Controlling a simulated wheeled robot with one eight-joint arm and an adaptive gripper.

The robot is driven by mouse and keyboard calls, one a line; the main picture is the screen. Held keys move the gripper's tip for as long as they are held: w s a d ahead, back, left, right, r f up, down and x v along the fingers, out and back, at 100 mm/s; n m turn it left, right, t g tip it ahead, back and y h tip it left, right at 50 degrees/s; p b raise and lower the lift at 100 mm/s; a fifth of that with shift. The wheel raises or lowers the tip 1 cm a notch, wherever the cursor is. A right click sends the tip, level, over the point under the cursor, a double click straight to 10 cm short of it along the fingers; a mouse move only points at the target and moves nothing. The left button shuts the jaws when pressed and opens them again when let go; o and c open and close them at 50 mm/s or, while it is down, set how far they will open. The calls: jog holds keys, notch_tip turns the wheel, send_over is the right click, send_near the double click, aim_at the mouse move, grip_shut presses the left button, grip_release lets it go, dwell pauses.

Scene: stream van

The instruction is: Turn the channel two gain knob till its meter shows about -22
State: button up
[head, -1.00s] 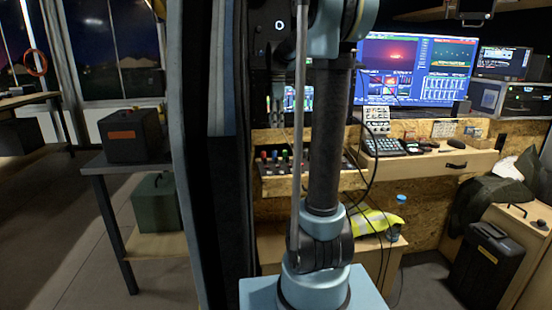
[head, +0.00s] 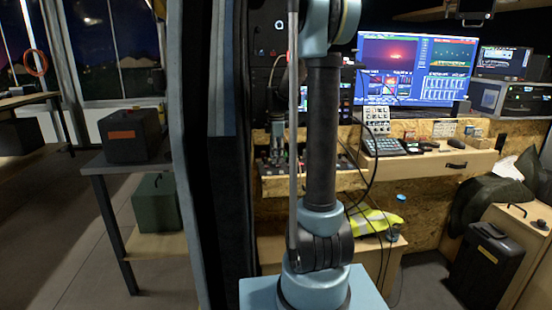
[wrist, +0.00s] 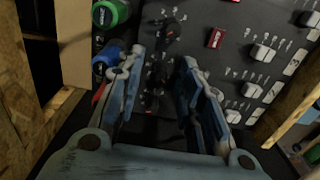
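The control panel (wrist: 190,18) fills the upper wrist view. A green knob (wrist: 112,12) and a blue knob (wrist: 107,58) stand on its left, with a red knob (wrist: 98,95) partly hidden behind the left finger. A black pointer knob (wrist: 170,36) with a ring of marks lies just beyond my fingertips. My gripper (wrist: 164,68) is open, with dark panel between its fingers and nothing held. The left finger is beside the blue knob; I cannot tell whether they touch. The panel also shows in the head view (head: 275,186). Which knob is channel two is not readable, nor is any meter value.
Wooden walls flank the panel. In the head view, a large monitor (head: 415,70) stands behind a desk with a button controller (head: 382,146). A dark cable hangs beside my arm.

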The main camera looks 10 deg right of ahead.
jog(key=shift+f, duration=0.3)
jog(key=shift+c, duration=0.6)
grip_shut()
